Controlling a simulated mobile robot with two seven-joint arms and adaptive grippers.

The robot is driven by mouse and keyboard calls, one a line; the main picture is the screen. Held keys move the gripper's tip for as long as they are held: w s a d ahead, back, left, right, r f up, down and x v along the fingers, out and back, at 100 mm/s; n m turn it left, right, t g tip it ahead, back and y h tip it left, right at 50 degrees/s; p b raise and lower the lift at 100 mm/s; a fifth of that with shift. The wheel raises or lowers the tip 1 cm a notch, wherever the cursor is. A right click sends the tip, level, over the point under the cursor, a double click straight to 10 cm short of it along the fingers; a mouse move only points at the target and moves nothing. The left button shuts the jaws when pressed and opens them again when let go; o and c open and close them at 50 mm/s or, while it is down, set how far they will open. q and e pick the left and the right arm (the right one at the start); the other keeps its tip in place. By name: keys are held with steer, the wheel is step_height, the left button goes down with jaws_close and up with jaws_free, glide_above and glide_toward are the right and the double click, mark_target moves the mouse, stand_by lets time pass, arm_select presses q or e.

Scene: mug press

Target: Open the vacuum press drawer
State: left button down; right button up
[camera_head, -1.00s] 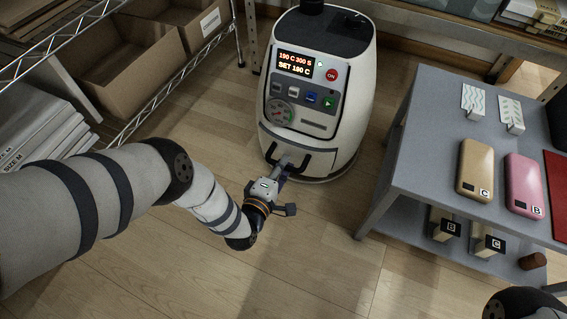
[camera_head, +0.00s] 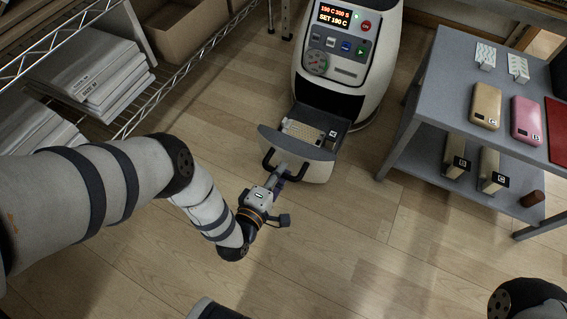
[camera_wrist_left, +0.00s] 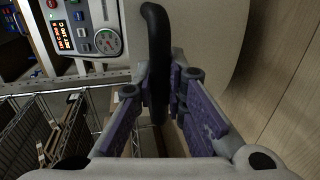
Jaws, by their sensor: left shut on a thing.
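The white vacuum press (camera_head: 350,70) stands on the floor at the top middle, its lit display (camera_head: 343,14) facing me. Its drawer (camera_head: 303,152) is pulled out toward me and open at the top. A pale ridged block (camera_head: 301,131) shows inside it. My left gripper (camera_head: 279,178) is shut on the dark drawer handle (camera_head: 268,160) at the drawer's front. In the left wrist view the purple-padded fingers (camera_wrist_left: 160,105) stand on both sides of the black handle bar (camera_wrist_left: 156,45). The right gripper is not in view.
A grey two-level table (camera_head: 440,95) stands at right, with a yellow case (camera_head: 486,106), a pink case (camera_head: 526,119) and small stands. A wire shelf (camera_head: 142,55) with white packs (camera_head: 95,72) is at left. The floor before the drawer is clear.

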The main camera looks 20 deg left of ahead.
arm_select(q)
steer(key=shift+f+p+v, duration=0.15)
steer(key=shift+f+v, duration=0.05)
steer(key=shift+v, duration=0.7)
steer(key=shift+f+p+v, duration=0.15)
steer(key=shift+v, duration=0.7)
steer(key=shift+s, duration=0.15)
steer(key=c, duration=1.6)
jaws_free()
steer(key=v, duration=1.2)
